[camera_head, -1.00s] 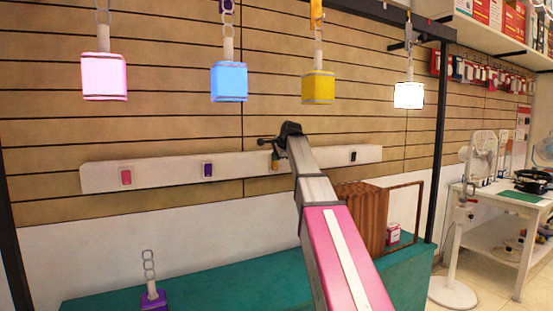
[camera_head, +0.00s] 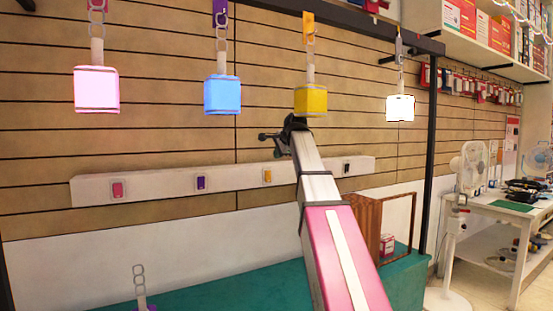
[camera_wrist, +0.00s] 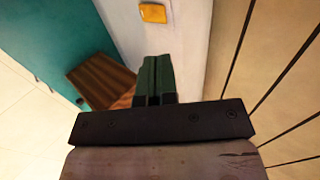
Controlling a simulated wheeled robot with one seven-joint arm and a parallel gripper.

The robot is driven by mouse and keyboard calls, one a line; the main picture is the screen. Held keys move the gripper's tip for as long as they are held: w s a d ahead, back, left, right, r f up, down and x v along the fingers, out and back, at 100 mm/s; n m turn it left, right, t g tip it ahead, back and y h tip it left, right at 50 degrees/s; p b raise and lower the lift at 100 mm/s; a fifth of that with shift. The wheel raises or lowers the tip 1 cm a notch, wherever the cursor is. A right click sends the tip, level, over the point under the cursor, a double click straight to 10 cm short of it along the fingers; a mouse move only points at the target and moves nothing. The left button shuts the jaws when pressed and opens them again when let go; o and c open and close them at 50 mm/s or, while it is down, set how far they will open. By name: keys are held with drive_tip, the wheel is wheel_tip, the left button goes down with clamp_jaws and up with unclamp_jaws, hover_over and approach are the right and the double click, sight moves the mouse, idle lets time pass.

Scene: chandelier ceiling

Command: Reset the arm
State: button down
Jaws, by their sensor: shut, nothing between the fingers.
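My gripper (camera_head: 283,137) is at the end of my pink and silver arm, in front of the slatted wall in the head view. It is above the white switch rail and apart from it, as far as I can tell. In the wrist view my gripper (camera_wrist: 156,98) shows its dark fingers pressed together with nothing between them. The white rail (camera_head: 225,178) carries a pink switch (camera_head: 117,190), a purple switch (camera_head: 200,183), an orange switch (camera_head: 267,176) and a black switch (camera_head: 346,168). The orange switch also shows in the wrist view (camera_wrist: 153,13).
Hanging above are a pink lamp (camera_head: 96,90), a blue lamp (camera_head: 222,95), a yellow lamp (camera_head: 311,100) and a white lamp (camera_head: 400,108). A wooden box (camera_head: 362,222) stands on the teal counter (camera_head: 230,296). A fan (camera_head: 470,170) and white table (camera_head: 505,212) are at right.

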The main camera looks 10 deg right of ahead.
drive_tip(key=s+a+f+n+g+h, duration=0.1)
drive_tip(key=s+f+n+g, duration=0.2)
drive_tip(key=f, duration=1.5)
drive_tip(key=s+f+n+g, duration=0.1)
drive_tip(key=s+f+n, duration=0.3)
drive_tip(key=f, duration=1.5)
drive_tip(key=s+a+f+n+g+h, duration=0.1)
drive_tip(key=s+f+n+g, duration=0.4)
drive_tip(key=s+f, duration=1.8)
wheel_tip(320, 180, down, 4)
drive_tip(key=shift+s+f+n+h, duration=0.15)
drive_tip(key=shift+n+h, duration=0.35)
drive_tip(key=shift+n, duration=0.7)
drive_tip(key=c, duration=1.8)
unclamp_jaws()
drive_tip(key=shift+a, duration=0.1)
